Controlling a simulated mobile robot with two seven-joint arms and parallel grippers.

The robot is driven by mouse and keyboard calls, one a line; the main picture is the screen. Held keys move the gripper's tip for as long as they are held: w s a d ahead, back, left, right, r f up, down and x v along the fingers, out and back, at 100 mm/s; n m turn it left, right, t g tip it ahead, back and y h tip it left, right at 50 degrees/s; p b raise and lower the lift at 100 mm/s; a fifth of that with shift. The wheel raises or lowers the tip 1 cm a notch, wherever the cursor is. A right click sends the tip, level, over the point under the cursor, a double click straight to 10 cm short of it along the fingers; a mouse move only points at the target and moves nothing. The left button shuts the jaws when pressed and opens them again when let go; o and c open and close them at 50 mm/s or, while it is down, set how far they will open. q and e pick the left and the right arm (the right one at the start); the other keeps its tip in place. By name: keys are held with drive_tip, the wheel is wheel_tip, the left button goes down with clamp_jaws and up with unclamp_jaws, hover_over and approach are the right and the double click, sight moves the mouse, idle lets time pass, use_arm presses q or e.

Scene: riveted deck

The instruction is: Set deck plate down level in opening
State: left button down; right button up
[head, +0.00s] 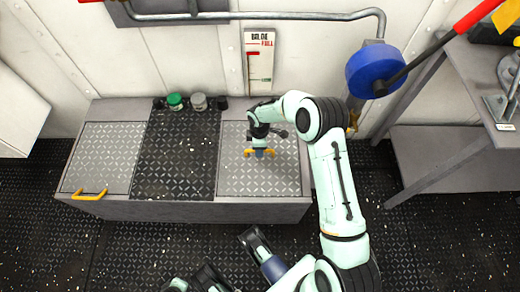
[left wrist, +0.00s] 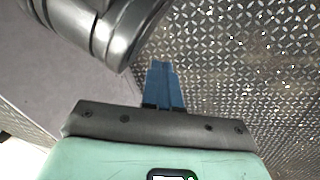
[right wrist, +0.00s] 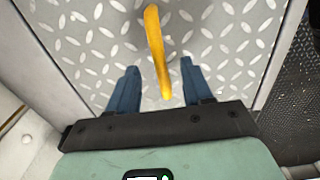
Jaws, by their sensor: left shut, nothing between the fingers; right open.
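A light grey diamond-patterned deck plate (head: 285,178) lies flat in the right end of the low grey bench frame. Its yellow handle (right wrist: 154,40) stands up from it. My right gripper (right wrist: 160,72) is open, with a blue finger on each side of the handle; in the head view it is over the plate (head: 260,153). A second light plate (head: 100,150) with a yellow handle (head: 90,194) lies at the left end. Between them is a dark patterned section (head: 175,160); its depth is unclear. My left gripper (left wrist: 164,85) is shut and empty, over dark patterned flooring.
Jars, one green-lidded (head: 175,101) and one pale (head: 198,102), stand at the bench's back edge. A blue wheel (head: 376,70) and pipe (head: 300,15) are on the wall behind. A grey worktable (head: 440,130) stands right.

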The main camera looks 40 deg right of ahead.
wheel_tip(320, 180, up, 5)
drive_tip(key=shift+p, duration=0.5)
use_arm(q)
drive_tip(key=r, duration=0.1)
drive_tip(key=d+r, duration=0.1)
drive_tip(key=w+r+p, duration=0.1)
drive_tip(key=r, duration=0.1)
drive_tip(key=shift+d, duration=0.2)
use_arm(e)
wheel_tip(320, 180, up, 5)
drive_tip(key=shift+r, duration=0.15)
use_arm(q)
drive_tip(key=shift+s, duration=0.1)
